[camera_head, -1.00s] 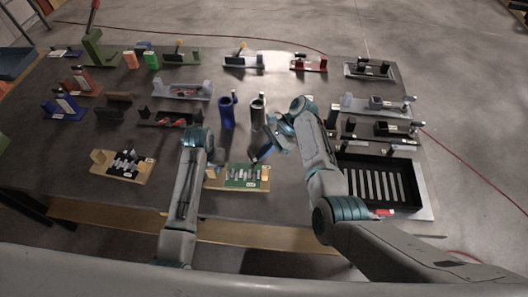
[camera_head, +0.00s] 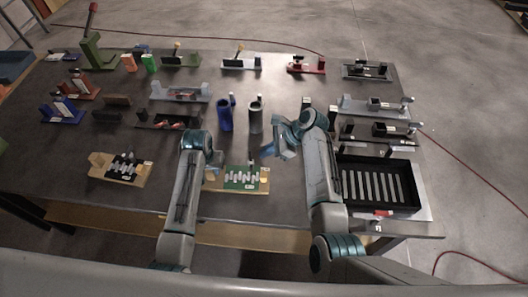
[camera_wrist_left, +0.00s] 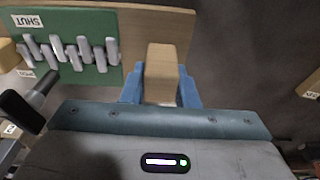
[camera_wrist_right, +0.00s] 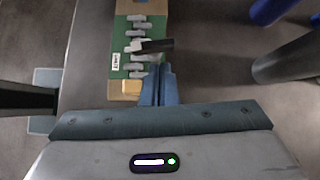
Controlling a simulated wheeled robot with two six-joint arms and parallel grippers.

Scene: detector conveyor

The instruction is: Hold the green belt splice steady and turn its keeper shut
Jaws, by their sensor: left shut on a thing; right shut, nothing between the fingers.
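The green belt splice (camera_head: 240,180) sits on a wooden base near the table's front edge, with a row of grey clips on its green plate (camera_wrist_left: 88,75). My left gripper (camera_head: 212,174) is shut on the wooden block (camera_wrist_left: 160,72) at the base's left end. The keeper shows in the right wrist view as a black bar (camera_wrist_right: 158,46) lying across the plate and sticking out past its edge. A SHUT label (camera_wrist_left: 27,20) shows on the plate. My right gripper (camera_head: 268,152) is shut and empty; its fingertips (camera_wrist_right: 158,68) are close to the bar. I cannot tell if they touch.
A blue cylinder (camera_head: 225,116) and a grey cylinder (camera_head: 255,116) stand behind the splice. A black slatted tray (camera_head: 415,203) lies to the right, near my right arm. Another splice on a wooden base (camera_head: 103,170) lies to the left. Several fixtures fill the back.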

